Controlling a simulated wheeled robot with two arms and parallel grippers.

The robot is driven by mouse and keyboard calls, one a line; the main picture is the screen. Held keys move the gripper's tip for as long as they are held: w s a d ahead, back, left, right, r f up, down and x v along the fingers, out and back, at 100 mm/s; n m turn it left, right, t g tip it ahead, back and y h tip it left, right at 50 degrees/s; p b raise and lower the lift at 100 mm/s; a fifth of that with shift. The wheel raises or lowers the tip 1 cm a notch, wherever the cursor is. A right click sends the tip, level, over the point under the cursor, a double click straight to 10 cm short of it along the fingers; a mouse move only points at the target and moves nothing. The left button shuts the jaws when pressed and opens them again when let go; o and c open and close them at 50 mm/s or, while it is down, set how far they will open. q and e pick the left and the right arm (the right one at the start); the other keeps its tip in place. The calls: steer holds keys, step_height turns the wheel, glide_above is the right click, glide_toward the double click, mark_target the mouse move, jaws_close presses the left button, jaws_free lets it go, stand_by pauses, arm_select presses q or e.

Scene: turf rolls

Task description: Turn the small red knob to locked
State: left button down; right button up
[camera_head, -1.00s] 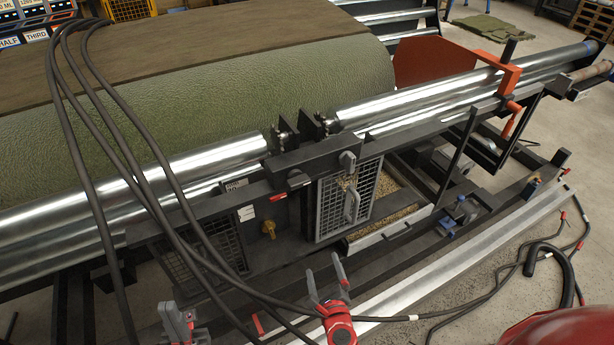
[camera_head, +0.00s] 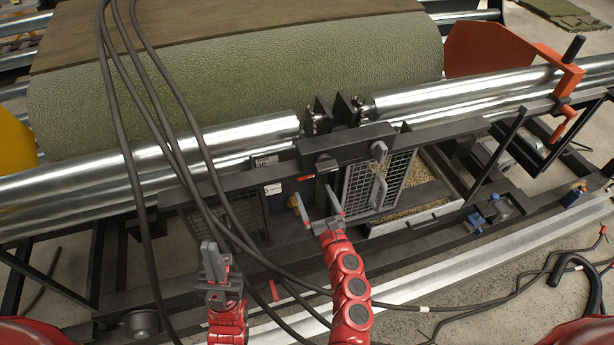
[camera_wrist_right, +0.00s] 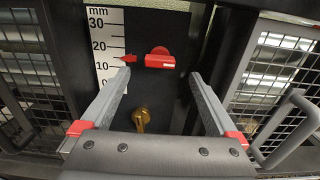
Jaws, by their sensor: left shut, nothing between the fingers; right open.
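The small red knob (camera_wrist_right: 160,59) sits on a dark upright panel in the right wrist view, with a rounded red top and a horizontal red bar below. A small red piece shows on the machine front in the head view; I cannot tell if it is the knob. My right gripper (camera_wrist_right: 158,82) is open and empty, its fingers pointing at the panel on either side below the knob, apart from it. In the head view the right gripper (camera_head: 316,200) is at the machine front. My left gripper (camera_head: 214,258) is shut and empty, lower left, clear of the panel.
A white mm scale (camera_wrist_right: 108,50) with a red pointer (camera_wrist_right: 128,58) is left of the knob. A brass fitting (camera_wrist_right: 141,117) is below. Mesh doors flank the panel; the right one has a grey handle (camera_wrist_right: 287,128). Black cables (camera_head: 180,150) hang across the left side.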

mark_target(306, 178)
steer(key=b+x, duration=0.1)
steer(key=x, duration=0.6)
steer(key=shift+f, duration=0.15)
steer(key=c, duration=1.4)
